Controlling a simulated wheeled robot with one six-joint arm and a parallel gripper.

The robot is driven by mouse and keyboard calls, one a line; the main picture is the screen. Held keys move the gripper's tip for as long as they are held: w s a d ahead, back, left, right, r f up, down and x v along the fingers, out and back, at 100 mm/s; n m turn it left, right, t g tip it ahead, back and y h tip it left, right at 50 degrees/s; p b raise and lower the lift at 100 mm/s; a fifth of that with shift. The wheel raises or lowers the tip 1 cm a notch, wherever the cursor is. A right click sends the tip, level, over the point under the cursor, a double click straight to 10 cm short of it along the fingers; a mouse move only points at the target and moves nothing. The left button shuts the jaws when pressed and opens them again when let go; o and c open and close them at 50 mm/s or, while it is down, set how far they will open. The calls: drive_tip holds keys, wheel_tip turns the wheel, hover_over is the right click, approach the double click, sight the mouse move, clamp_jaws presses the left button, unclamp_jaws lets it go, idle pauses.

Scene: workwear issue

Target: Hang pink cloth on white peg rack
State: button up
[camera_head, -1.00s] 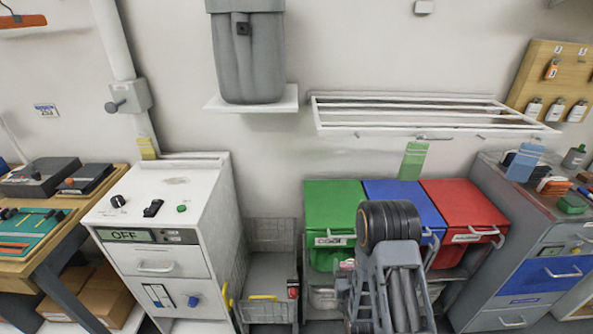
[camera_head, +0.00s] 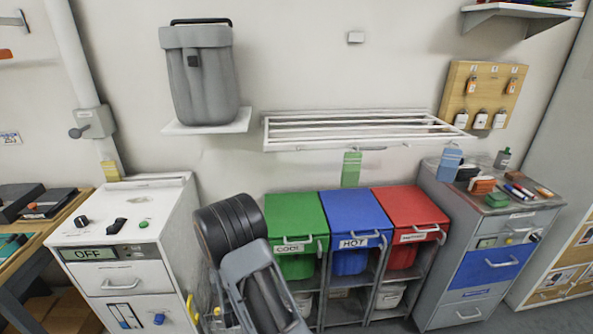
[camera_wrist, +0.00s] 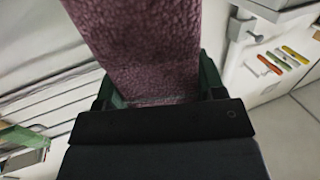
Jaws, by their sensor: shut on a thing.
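The pink cloth (camera_wrist: 150,45), dark and towel-textured, fills the upper middle of the wrist view. My gripper (camera_wrist: 157,88) is shut on it, with a dark green finger on each side. The cloth extends out of the top of that view, so its far end is hidden. The white peg rack (camera_head: 372,142) is on the wall in the head view, a shelf of white bars; pegs along its lower edge are hard to make out. White bars, likely the rack, also show at the left of the wrist view (camera_wrist: 45,82). Gripper and cloth are not visible in the head view.
Below the rack stand a green bin (camera_head: 294,214), a blue bin (camera_head: 352,205) and a red bin (camera_head: 410,206). A grey drawer cabinet (camera_head: 480,255) is right of them. A white machine (camera_head: 125,235) is left. A grey container (camera_head: 203,80) stands on a wall shelf.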

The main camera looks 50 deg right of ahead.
drive_tip(key=s+d+r+m+g+h+p, duration=0.2)
drive_tip(key=s+d+r+m+g+h, duration=0.35)
drive_tip(key=d+r, duration=0.7)
drive_tip(key=s+d+r+m+g+h+p, duration=0.2)
drive_tip(key=s+d+r+m+g+h, duration=0.3)
drive_tip(key=d+r, duration=0.7)
drive_tip(key=w+d+n+y, duration=0.1)
drive_tip(key=w+d, duration=0.3)
drive_tip(key=w, duration=0.1)
drive_tip(key=shift+w+d+r, duration=0.15)
drive_tip(key=shift+w+r, duration=0.05)
drive_tip(key=shift+w+d+f+y+p, duration=0.1)
drive_tip(key=shift+w+d+y+p, duration=0.2)
drive_tip(key=shift+w, duration=0.1)
drive_tip(key=shift+w+d, duration=0.1)
drive_tip(key=shift+d, duration=0.05)
drive_tip(key=shift+w+f, duration=0.15)
drive_tip(key=o, duration=1)
drive_tip(key=shift+w+d+f, duration=0.1)
drive_tip(key=shift+w+f, duration=0.1)
drive_tip(key=shift+w, duration=0.15)
drive_tip(key=shift+c, duration=0.2)
drive_tip(key=shift+o, duration=0.9)
drive_tip(key=shift+s+r, duration=0.1)
drive_tip(key=shift+s, duration=0.1)
drive_tip(key=shift+o, duration=0.7)
drive_tip(key=shift+d, duration=0.1)
